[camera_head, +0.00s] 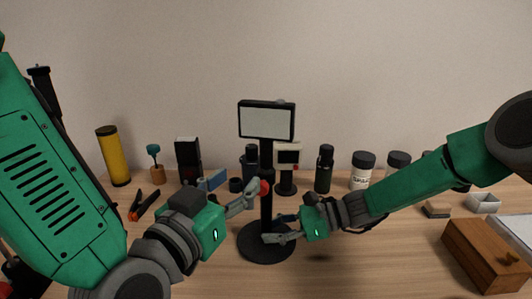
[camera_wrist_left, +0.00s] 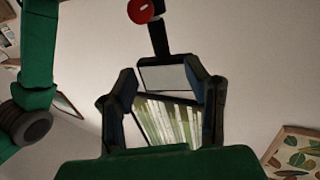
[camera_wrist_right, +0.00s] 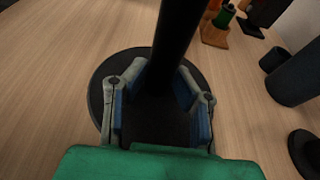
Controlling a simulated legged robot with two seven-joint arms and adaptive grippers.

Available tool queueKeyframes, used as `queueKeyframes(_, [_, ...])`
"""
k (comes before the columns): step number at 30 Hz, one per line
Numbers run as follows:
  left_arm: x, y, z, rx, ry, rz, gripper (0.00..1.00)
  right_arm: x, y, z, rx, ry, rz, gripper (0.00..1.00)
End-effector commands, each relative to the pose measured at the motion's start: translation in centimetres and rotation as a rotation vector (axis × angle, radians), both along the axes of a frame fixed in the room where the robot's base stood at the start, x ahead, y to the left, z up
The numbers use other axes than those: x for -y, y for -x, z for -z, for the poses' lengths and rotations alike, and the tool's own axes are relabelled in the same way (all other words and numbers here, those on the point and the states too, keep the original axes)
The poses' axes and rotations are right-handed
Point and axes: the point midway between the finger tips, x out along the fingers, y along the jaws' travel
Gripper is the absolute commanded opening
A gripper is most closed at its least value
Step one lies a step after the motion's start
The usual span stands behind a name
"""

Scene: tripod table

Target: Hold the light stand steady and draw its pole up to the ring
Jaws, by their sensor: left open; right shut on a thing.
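The light stand has a round black base (camera_head: 256,252), a dark upright pole (camera_head: 266,212), a red knob (camera_head: 264,187) partway up and a pale rectangular lamp panel (camera_head: 266,121) on top. My left gripper (camera_head: 254,190) is open beside the pole at knob height. In the left wrist view the red knob (camera_wrist_left: 141,11) shows above the open fingers, and the panel (camera_wrist_left: 163,77) appears behind them. My right gripper (camera_head: 279,228) is shut on the lower pole, just above the base. The right wrist view shows its fingers (camera_wrist_right: 162,72) on both sides of the pole (camera_wrist_right: 174,40). I cannot make out the ring clearly.
Behind the stand are a small device on a stand (camera_head: 288,157), a dark bottle (camera_head: 324,169) and lidded jars (camera_head: 362,172). A yellow cylinder (camera_head: 114,157) and orange-handled pliers (camera_head: 139,207) are left. A wooden box (camera_head: 484,257) is at the right. The front middle of the table is clear.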

Motion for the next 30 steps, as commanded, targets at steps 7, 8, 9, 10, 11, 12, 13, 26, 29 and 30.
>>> queueKeyframes(7, [1.8,-3.8,0.0,0.001,0.003,-0.002,0.43,0.0,0.0,-0.1,0.001,-0.002,0.000,0.06])
queueKeyframes(8, [2.1,-4.4,0.0,0.002,0.003,-0.002,0.43,0.0,0.0,-0.1,0.001,-0.001,0.000,0.06])
queueKeyframes(9, [2.4,-5.1,0.0,0.001,0.003,-0.002,0.43,0.0,0.0,-0.1,0.001,-0.002,0.000,0.06])
queueKeyframes(10, [2.7,-5.7,0.0,0.002,0.003,-0.002,0.43,0.0,0.0,-0.1,0.001,-0.001,0.000,0.06])
queueKeyframes(11, [3.0,-6.2,0.0,0.001,0.003,-0.001,0.43,0.0,0.0,-0.1,0.001,-0.002,0.000,0.06])
queueKeyframes(12, [3.3,-6.9,0.0,0.001,0.002,-0.001,0.43,0.0,0.0,-0.1,0.001,-0.002,0.000,0.06])
queueKeyframes(13, [3.5,-7.3,0.0,0.000,0.001,-0.001,0.43,0.0,0.0,-0.1,0.001,-0.002,0.000,0.06])
queueKeyframes(26, [5.0,-10.3,0.0,0.000,0.001,0.001,0.43,0.0,0.0,-0.1,0.001,-0.001,0.000,0.06])
queueKeyframes(29, [5.0,-10.3,0.0,0.000,0.001,0.001,0.43,0.0,0.0,-0.1,0.001,-0.001,0.000,0.06])
queueKeyframes(30, [5.0,-10.3,0.0,0.000,0.001,0.001,0.43,0.0,0.0,-0.1,0.001,-0.001,0.000,0.06])
